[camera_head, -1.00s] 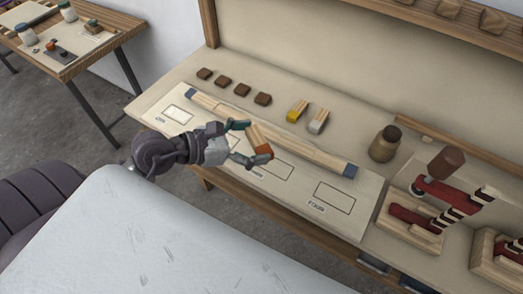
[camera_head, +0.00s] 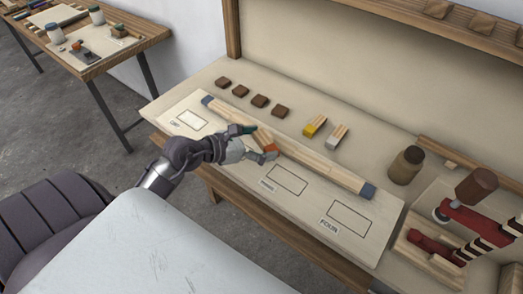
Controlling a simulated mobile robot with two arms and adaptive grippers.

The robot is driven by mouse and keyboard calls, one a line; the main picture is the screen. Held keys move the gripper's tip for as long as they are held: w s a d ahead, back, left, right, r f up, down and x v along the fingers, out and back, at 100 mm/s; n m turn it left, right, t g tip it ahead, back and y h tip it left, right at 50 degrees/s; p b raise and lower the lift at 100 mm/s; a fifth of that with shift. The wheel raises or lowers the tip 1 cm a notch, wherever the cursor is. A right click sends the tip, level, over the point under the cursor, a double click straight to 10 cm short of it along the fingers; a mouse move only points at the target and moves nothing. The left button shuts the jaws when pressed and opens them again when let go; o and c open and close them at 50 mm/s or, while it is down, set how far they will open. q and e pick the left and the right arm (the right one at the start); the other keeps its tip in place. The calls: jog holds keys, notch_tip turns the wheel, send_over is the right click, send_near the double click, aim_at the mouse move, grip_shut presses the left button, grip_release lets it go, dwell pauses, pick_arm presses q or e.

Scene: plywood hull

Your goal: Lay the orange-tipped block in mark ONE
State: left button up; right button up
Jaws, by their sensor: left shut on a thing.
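My left gripper (camera_head: 260,145) is shut on the orange-tipped block (camera_head: 264,138), a pale wooden block with its orange end toward the front. It holds the block over the middle of the marked board, in front of the long wooden strip; its exact height is hard to tell. Mark ONE (camera_head: 192,120) is an empty outlined rectangle at the board's left end, to the left of the gripper. The gripper and arm hide the board area between mark ONE and mark THREE (camera_head: 288,179). My right gripper is not in view.
The long strip with dark blue ends (camera_head: 330,173) lies along the board. Behind it are several brown blocks (camera_head: 260,101), a yellow-tipped block (camera_head: 314,126) and a grey-tipped block (camera_head: 337,136). Mark FOUR (camera_head: 348,217) is empty. A jar (camera_head: 405,166) and red clamps (camera_head: 480,218) stand right.

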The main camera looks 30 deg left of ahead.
pick_arm(q)
jog(key=shift+f, duration=2.3)
jog(key=o, duration=0.7)
jog(key=shift+r, duration=0.1)
jog(key=shift+o, duration=0.2)
